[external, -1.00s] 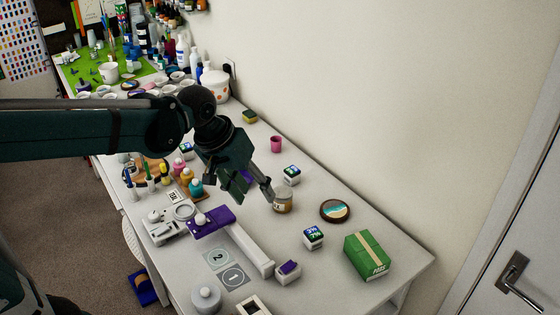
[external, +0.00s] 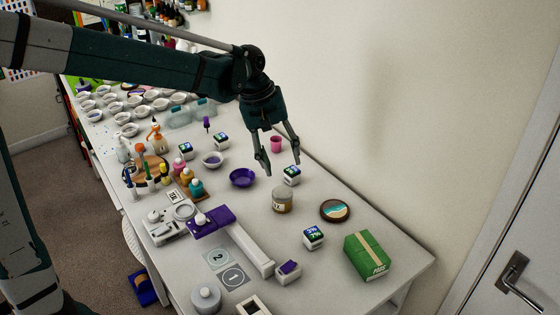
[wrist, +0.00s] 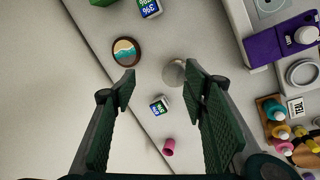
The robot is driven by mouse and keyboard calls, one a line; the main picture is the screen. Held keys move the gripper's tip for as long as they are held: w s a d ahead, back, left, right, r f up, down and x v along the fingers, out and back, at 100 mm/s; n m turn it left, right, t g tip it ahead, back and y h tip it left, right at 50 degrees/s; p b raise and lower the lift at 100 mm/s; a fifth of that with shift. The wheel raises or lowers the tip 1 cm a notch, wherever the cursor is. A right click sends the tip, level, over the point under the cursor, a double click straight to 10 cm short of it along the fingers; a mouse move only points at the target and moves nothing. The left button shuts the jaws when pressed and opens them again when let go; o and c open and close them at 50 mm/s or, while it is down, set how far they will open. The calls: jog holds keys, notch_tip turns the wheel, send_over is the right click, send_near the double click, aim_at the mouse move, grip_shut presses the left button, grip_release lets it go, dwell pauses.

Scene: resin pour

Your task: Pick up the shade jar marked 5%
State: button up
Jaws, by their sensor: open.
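A small round jar (external: 282,200) with a pale lid, tan contents and a white label stands upright on the table; its label is too small to read. In the wrist view the jar (wrist: 174,74) shows its round lid beside the right finger, which partly covers it. My gripper (external: 280,165) is open and empty, pointing down above the table, with its fingers apart. In the wrist view the gripper (wrist: 160,76) has a small white block with a lit display (wrist: 160,105) between its fingers, lower down on the table. No readable 5% mark shows.
A round coaster (external: 335,210), another display block (external: 313,237) and a green box (external: 367,256) lie on the right. A purple bowl (external: 242,178) and pink cup (external: 276,144) stand near the jar. A purple-and-white stand (external: 240,242) is in front. The wall closes the back.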

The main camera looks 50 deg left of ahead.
jog(key=w+a+f+n+g+h+p, duration=0.1)
jog(key=w+a+f+n+p, duration=0.2)
jog(key=w+a+f, duration=0.35)
jog(key=n+g+h+p, duration=0.1)
jog(key=n+p, duration=0.2)
jog(key=n, duration=0.1)
send_over(291, 169)
jog(key=a, duration=0.2)
notch_tip(291, 169, down, 6)
jog(key=shift+a, duration=0.15)
jog(key=shift+h+b, duration=0.3)
jog(key=shift+x, duration=1.25)
jog(key=shift+x, duration=2.6)
